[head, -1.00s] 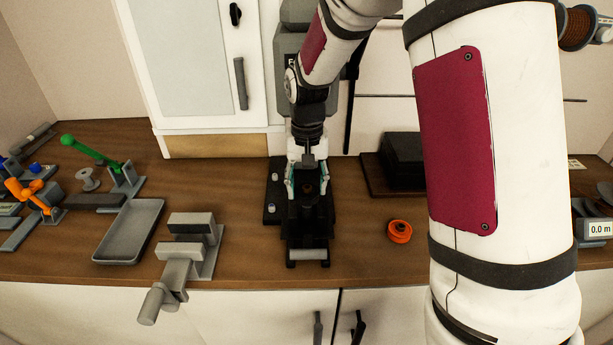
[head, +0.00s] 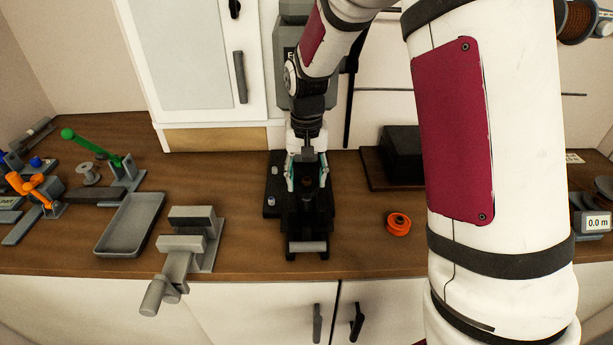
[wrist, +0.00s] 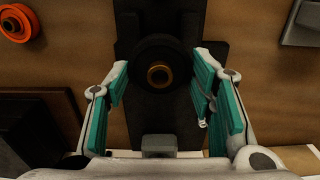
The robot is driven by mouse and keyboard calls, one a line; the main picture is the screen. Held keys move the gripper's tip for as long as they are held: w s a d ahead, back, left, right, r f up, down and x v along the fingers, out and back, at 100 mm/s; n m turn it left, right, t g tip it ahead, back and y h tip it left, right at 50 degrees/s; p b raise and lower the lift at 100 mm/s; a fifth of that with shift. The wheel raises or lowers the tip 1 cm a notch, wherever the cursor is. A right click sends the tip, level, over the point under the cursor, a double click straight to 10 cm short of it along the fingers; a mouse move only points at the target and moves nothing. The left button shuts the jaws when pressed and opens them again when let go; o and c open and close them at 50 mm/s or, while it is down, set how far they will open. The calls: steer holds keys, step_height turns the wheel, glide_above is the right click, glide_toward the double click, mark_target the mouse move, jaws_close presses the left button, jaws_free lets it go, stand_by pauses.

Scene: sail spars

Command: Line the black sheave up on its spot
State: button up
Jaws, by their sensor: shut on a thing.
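The black sheave (wrist: 137,68), a dark round wheel with a brass-coloured bush at its centre, sits between the teal-padded fingers of my gripper (wrist: 160,70) in the wrist view. My gripper is shut on it. In the head view my gripper (head: 307,182) points down over a black fixture (head: 307,222) at the middle of the bench. The sheave is small and dark there, against the black fixture. The fixture also shows beneath the sheave in the wrist view (wrist: 160,115). I cannot tell whether the sheave touches it, and its marked spot is not distinct.
An orange sheave (head: 398,223) lies on the bench to the right. A dark block (head: 403,155) stands at the back right. A grey vise (head: 188,245) and a grey tray (head: 108,247) are on the left. Bare bench lies between the fixture and the orange sheave.

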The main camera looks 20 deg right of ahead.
steer(key=shift+f, duration=1.25)
steer(key=o, duration=1.1)
steer(key=shift+c, duration=0.2)
steer(key=shift+c, duration=0.9)
steer(key=shift+r, duration=0.1)
steer(key=shift+r+p, duration=0.65)
steer(key=shift+r, duration=2.8)
steer(key=shift+r, duration=0.1)
